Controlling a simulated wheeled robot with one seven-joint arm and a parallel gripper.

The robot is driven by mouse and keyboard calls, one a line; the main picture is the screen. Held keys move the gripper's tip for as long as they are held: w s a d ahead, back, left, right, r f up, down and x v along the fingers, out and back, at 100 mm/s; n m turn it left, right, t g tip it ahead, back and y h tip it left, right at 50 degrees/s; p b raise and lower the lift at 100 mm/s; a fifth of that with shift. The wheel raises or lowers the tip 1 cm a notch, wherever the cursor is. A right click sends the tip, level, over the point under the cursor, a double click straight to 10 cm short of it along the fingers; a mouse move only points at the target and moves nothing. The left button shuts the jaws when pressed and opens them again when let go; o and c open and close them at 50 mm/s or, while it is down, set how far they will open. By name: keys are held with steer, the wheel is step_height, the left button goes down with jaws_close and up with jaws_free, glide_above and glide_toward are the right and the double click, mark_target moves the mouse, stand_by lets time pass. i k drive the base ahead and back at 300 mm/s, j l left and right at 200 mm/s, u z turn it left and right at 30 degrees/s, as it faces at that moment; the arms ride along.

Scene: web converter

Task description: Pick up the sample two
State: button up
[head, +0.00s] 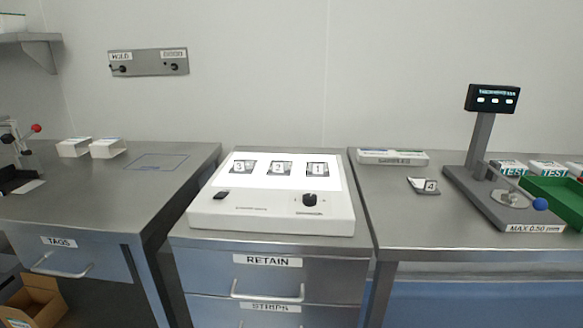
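Three dark-framed samples lie in a row on the lit top of a white light box (272,221) on the middle bench. The middle one (279,168) seems to be sample two, though its small digit is hard to read. The left one (243,167) looks marked 3 and the right one (317,169) looks marked 1. A separate sample marked 4 (424,185) lies on the right bench. My gripper is not in view.
The light box has a black knob (310,199) and a black switch (222,195) at its front. A gauge stand (478,150) and a green tray (560,195) stand at right. White boxes (108,148) sit at left. Drawers with handles (268,290) are below.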

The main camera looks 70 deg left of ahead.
mark_target(276, 168)
steer(key=i+u, duration=0.2)
steer(key=u, duration=0.2)
steer(key=i+u, duration=0.25)
steer(key=u, duration=0.15)
steer(key=i+l+u, duration=0.15)
steer(key=u, duration=0.25)
steer(key=i+l+u, duration=0.15)
steer(key=u, duration=2.25)
steer(key=l, duration=0.1)
